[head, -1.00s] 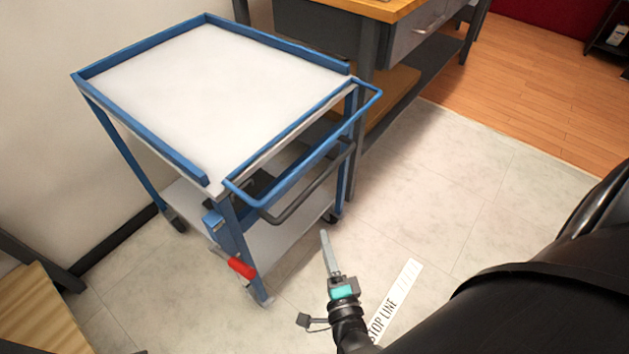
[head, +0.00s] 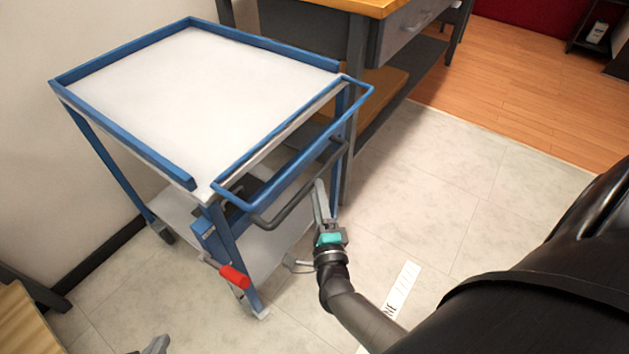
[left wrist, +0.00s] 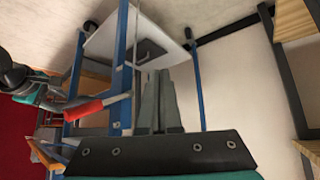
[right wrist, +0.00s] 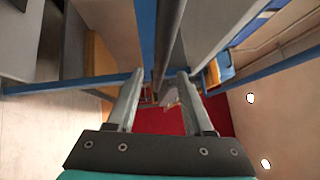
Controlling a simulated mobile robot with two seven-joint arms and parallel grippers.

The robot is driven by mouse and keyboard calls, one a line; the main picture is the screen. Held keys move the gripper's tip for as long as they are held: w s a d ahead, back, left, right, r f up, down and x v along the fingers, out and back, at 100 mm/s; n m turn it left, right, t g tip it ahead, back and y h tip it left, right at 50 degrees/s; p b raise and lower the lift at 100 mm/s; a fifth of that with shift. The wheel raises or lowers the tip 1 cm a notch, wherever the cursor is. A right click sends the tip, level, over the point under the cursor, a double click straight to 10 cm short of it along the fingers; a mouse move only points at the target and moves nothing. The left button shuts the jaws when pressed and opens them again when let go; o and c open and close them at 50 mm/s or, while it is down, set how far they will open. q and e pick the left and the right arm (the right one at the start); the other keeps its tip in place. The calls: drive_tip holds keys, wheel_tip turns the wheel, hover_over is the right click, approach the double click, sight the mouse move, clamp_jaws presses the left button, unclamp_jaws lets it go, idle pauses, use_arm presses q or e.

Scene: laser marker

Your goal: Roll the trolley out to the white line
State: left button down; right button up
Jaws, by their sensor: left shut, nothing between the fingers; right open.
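The trolley (head: 200,85) has a white top, blue frame and blue push handle (head: 300,165). It stands by the wall. A dark bar (head: 297,200) hangs under the handle; it also shows in the right wrist view (right wrist: 169,45). A red lever (head: 235,277) is low on the near leg, also in the left wrist view (left wrist: 92,108). The white line (head: 403,290) lies on the floor to the right, partly hidden by my arm. My right gripper (head: 319,190) is open at the dark bar, which runs between its fingers in its wrist view. My left gripper (head: 163,342) is shut and empty, low in front.
A workbench (head: 385,45) with drawers stands close behind the trolley's right side. The wall (head: 60,150) is on its left. A wooden-topped piece (head: 20,325) is at the lower left. Floor between trolley and line is open.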

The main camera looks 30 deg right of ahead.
sight(314, 177)
use_arm(q)
drive_tip(key=shift+w+d+r+t+h+b, duration=0.1)
drive_tip(key=shift+w+d+t+h+b, duration=0.25)
drive_tip(key=shift+w+d+t, duration=0.25)
drive_tip(key=shift+w+d+t+h+b, duration=0.3)
drive_tip(key=shift+d+t, duration=0.2)
drive_tip(key=shift+d, duration=0.25)
use_arm(e)
drive_tip(key=shift+x, duration=2.4)
clamp_jaws()
